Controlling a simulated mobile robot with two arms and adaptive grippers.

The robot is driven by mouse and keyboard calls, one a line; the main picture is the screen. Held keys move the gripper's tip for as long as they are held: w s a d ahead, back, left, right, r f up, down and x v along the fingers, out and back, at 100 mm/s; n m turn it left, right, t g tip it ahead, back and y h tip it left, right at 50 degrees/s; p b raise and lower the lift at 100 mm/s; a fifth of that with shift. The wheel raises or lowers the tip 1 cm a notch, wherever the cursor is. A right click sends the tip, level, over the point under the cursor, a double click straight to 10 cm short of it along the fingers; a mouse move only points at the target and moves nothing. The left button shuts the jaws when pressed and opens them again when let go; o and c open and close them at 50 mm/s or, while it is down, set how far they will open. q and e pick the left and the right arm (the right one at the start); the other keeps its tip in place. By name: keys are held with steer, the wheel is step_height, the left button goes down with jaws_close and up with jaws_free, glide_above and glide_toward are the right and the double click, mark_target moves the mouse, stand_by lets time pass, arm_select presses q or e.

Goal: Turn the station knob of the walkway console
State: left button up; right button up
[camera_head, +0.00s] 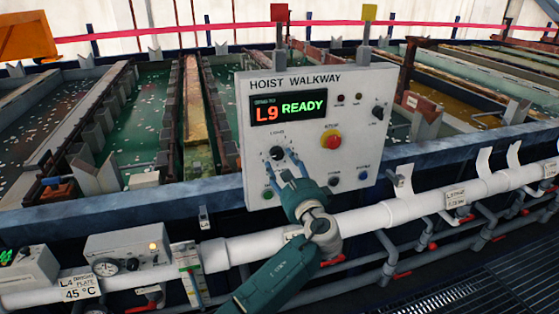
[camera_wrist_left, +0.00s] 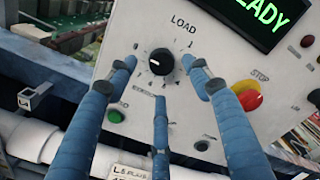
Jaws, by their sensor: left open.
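The walkway console (camera_head: 225,110) is a light grey box headed HOIST WALKWAY, with a display (camera_head: 289,106) reading L9 READY. Its round black knob with a white pointer line shows in the left wrist view (camera_wrist_left: 161,61), under the word LOAD, with marks around it; the pointer points left. The knob also shows small in the head view (camera_head: 277,153). My left gripper (camera_head: 280,158) is open in front of the knob. In the left wrist view (camera_wrist_left: 160,72) two fingertips flank the knob left and right and a third is below; gaps show, so contact is not visible. My right gripper is not in view.
A red stop button (camera_head: 331,139) on yellow sits right of the knob, and a smaller black knob (camera_head: 377,112) at the console's right edge. A green button (camera_wrist_left: 115,116) is at lower left. White pipes (camera_head: 385,212) with valves run below; tanks of green liquid lie behind.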

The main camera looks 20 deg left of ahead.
arm_select(q)
steer(key=v, duration=0.7)
steer(key=shift+s, duration=0.25)
steer(key=s+f+n+g+h+b, duration=0.1)
steer(key=s+f+g+h+b, duration=0.2)
steer(key=f, duration=1.9)
steer(key=s+f+g+h+b, duration=0.1)
steer(key=s+f+g+h, duration=0.35)
steer(key=f, duration=1.65)
steer(key=s+a+f+n+g+b, duration=0.2)
steer(key=s+f+n, duration=0.2)
steer(key=s+f, duration=1.5)
steer(key=s+a+f+n+g+b, duration=0.1)
steer(key=s+f+n, duration=0.2)
steer(key=s, duration=0.8)
steer(key=s+a+f+n+g+h+b, duration=0.1)
steer(key=s+a+f+n+g, duration=0.1)
steer(key=s+f, duration=0.6)
steer(key=s+a+f+n+g+h+b, duration=0.1)
steer(key=s+f+n, duration=0.4)
steer(key=s, duration=0.9)
steer(key=shift+a+f+b, duration=0.5)
steer(key=shift+a, duration=0.05)
